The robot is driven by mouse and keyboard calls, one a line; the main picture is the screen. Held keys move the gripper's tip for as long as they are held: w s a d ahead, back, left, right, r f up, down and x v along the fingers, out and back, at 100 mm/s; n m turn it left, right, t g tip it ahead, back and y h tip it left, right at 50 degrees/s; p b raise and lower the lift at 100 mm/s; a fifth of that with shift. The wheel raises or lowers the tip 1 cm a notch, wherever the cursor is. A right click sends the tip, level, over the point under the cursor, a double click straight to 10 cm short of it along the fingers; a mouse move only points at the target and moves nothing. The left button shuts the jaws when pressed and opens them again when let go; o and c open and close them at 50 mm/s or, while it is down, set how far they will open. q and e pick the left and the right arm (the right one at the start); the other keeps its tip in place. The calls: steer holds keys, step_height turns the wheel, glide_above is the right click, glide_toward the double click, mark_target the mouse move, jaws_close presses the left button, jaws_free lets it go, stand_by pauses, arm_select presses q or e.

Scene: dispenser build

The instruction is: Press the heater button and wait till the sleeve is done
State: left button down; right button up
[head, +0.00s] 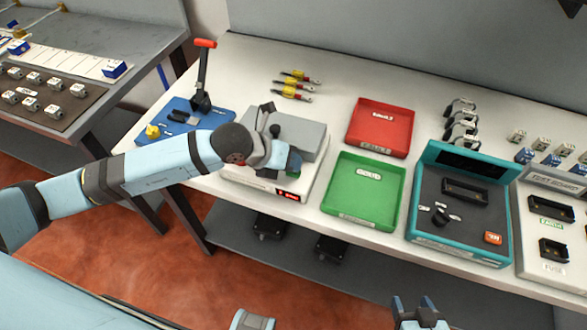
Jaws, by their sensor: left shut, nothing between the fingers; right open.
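The heater (304,132) is a grey box on a white base, standing on the white bench. A small display with red marks (288,196) glows on its front edge. My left gripper (287,167) is shut and empty, low over the front of the heater, and partly hides it. A small blue-green part shows at the gripper's tip; I cannot tell whether it is the button or whether the fingers touch it. The sleeve cannot be made out. My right gripper (413,303) is open and empty at the bottom edge of the view, in front of the bench.
A blue press with a red-handled lever (203,75) stands left of the heater. Red (381,127) and green (364,190) trays lie to its right, then a teal fixture (461,205) and a white test board (553,225). Several yellow-sleeved pieces (297,84) lie behind the heater.

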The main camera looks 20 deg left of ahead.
arm_select(q)
steer(key=shift+r+p, duration=0.35)
steer(key=shift+r, duration=0.35)
steer(key=shift+r+p, duration=1.5)
steer(key=shift+r, duration=1.05)
